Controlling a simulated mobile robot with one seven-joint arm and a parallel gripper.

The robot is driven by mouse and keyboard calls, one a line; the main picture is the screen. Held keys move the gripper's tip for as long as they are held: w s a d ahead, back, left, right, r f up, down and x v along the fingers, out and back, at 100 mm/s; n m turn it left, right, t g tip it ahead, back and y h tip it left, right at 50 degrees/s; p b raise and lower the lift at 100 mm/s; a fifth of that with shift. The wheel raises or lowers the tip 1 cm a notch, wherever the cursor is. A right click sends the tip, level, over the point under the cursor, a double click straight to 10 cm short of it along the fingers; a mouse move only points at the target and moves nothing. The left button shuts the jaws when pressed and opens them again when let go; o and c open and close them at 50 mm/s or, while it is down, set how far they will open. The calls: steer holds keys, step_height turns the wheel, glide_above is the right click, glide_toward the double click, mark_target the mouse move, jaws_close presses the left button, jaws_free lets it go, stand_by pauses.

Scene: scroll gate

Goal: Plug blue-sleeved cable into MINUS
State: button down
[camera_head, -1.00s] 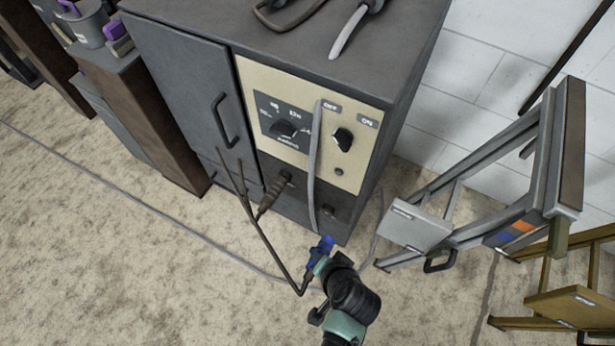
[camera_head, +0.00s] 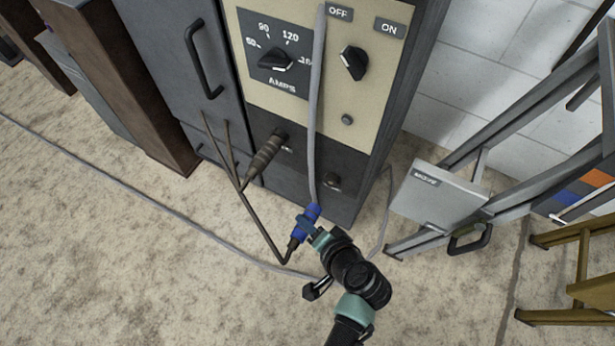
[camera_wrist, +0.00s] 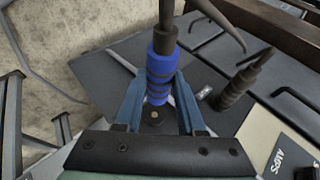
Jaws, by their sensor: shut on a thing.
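My gripper (camera_head: 312,230) is shut on the blue-sleeved cable connector (camera_head: 309,214), low in front of the machine. In the wrist view the blue sleeve (camera_wrist: 160,72) stands between the two fingers (camera_wrist: 158,105), with dark cable running up from it. The lower dark panel (camera_head: 352,160) has a free round socket (camera_head: 332,182) on the right; the connector appears apart from it in the head view. A black connector (camera_head: 265,157) sits in the left socket, and it also shows in the wrist view (camera_wrist: 238,82). The socket labels are too small to read.
The AMPS dial (camera_head: 274,60) and OFF/ON knob (camera_head: 353,62) are above. A thin cable (camera_head: 180,225) crosses the open floor.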

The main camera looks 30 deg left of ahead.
mark_target(318, 212)
steer(key=w+b, duration=0.2)
steer(key=w, duration=0.2)
steer(key=shift+w+d+f+b, duration=0.1)
steer(key=shift+w+b, duration=0.05)
steer(key=shift+b, duration=0.15)
steer(key=shift+w+b, duration=0.45)
steer(key=shift+w, duration=0.4)
steer(key=shift+r+p, duration=0.2)
steer(key=shift+p, duration=0.3)
steer(key=shift+w+p, duration=0.35)
steer(key=shift+w, duration=0.05)
stand_by(1.1)
steer(key=shift+s+p, duration=0.15)
steer(key=shift+p, duration=0.45)
stand_by(0.9)
steer(key=shift+w, duration=0.25)
stand_by(0.5)
steer(key=shift+c, duration=1.8)
jaws_free()
steer(key=shift+f, duration=0.1)
